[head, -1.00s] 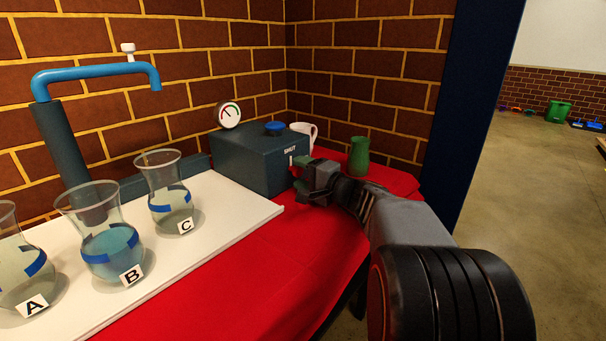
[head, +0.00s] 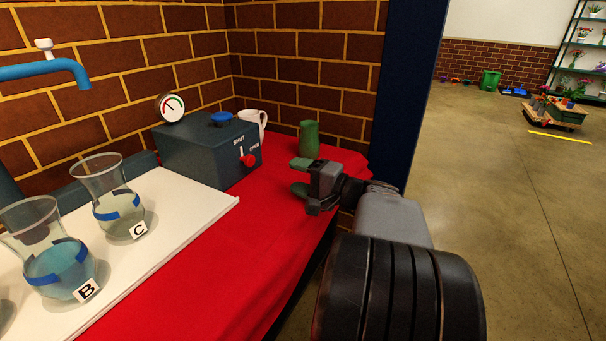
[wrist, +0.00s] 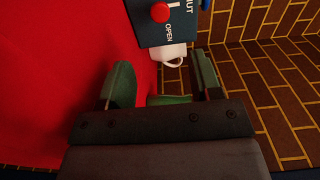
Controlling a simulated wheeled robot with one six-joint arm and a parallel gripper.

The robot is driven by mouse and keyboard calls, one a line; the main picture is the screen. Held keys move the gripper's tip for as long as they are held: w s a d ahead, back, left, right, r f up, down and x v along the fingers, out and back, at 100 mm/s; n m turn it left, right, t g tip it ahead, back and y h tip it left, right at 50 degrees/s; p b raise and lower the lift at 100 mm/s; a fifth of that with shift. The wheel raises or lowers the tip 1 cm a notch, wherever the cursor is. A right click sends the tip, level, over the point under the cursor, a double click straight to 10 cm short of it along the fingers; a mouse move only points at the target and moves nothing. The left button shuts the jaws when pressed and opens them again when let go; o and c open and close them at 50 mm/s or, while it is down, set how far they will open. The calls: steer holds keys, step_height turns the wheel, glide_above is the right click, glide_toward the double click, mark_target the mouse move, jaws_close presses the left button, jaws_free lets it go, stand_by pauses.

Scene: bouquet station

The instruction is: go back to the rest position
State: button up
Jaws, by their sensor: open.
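My gripper (head: 299,176) is open and empty above the red table, right of the valve box, with the green vase behind it. In the wrist view its two green finger pads (wrist: 160,83) stand apart with nothing held between them. My gripper is apart from the knob.
Vases B (head: 60,262) and C (head: 115,205) stand on a white board (head: 190,215). A white mug (head: 254,119) and a green vase (head: 309,138) stand near the wall. A dark blue post (head: 408,90) rises beyond the table. The floor at right (head: 490,190) is open.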

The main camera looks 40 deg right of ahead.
steer(key=shift+s+d, duration=0.15)
steer(key=shift+s, duration=0.2)
stand_by(0.3)
steer(key=s+a+r+n+g+p, duration=0.25)
steer(key=a+r+g+p, duration=0.2)
steer(key=a+p, duration=0.35)
steer(key=s+a+r+n+g+p, duration=0.1)
steer(key=a+r+n+g+p, duration=0.25)
steer(key=a+g+p, duration=0.5)
steer(key=s+r+n+h+p, duration=0.2)
steer(key=r+n+h+p, duration=0.1)
steer(key=r+p, duration=0.4)
steer(key=s+r+n+h+p, duration=0.3)
steer(key=r+p, duration=0.4)
steer(key=p, duration=0.6)
steer(key=shift+s+r+n+h, duration=0.2)
steer(key=shift+n+h, duration=0.4)
steer(key=shift+h, duration=0.1)
